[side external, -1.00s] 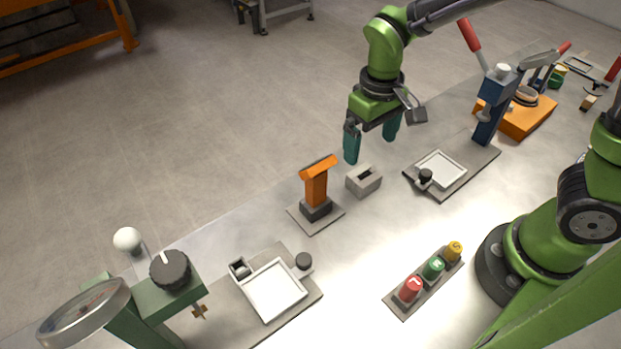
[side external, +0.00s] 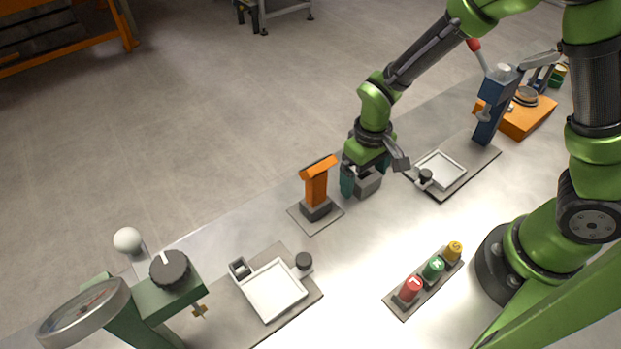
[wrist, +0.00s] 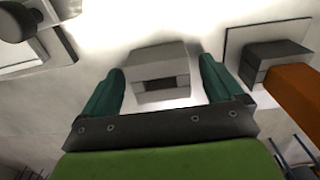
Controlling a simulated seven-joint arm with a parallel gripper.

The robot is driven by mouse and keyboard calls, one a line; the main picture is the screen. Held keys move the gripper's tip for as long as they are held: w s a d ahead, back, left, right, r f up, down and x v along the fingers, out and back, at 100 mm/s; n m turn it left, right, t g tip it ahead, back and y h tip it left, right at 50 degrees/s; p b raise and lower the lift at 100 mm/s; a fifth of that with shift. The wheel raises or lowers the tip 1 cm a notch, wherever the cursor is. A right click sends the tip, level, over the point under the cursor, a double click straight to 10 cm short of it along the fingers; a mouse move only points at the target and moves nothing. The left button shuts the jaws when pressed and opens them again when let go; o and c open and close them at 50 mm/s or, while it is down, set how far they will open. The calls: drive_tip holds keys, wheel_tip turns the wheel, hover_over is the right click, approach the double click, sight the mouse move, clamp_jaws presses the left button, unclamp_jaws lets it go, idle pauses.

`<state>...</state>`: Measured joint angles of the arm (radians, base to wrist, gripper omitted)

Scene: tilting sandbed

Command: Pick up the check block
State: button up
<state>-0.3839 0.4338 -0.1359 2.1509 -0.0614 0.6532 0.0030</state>
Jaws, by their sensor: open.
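In the wrist view the block (wrist: 158,72) lies between the two teal fingers, with a small gap on each side. My gripper (side external: 362,186) is open and lowered around the block; its fingertips (wrist: 161,88) are on either side of it. In the side view the gripper body hides part of the block's top.
An orange post on a grey base (side external: 316,190) stands close to the left of my gripper. A plate with a white tray (side external: 441,170) and black knob lies to the right. A strip of red, green and yellow numbered knobs (side external: 433,268) is nearer the front, with clear table between.

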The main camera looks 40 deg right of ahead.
drive_tip(key=shift+c, duration=0.2)
drive_tip(key=c, duration=1.2)
drive_tip(key=shift+c, duration=0.2)
drive_tip(key=shift+r, duration=0.15)
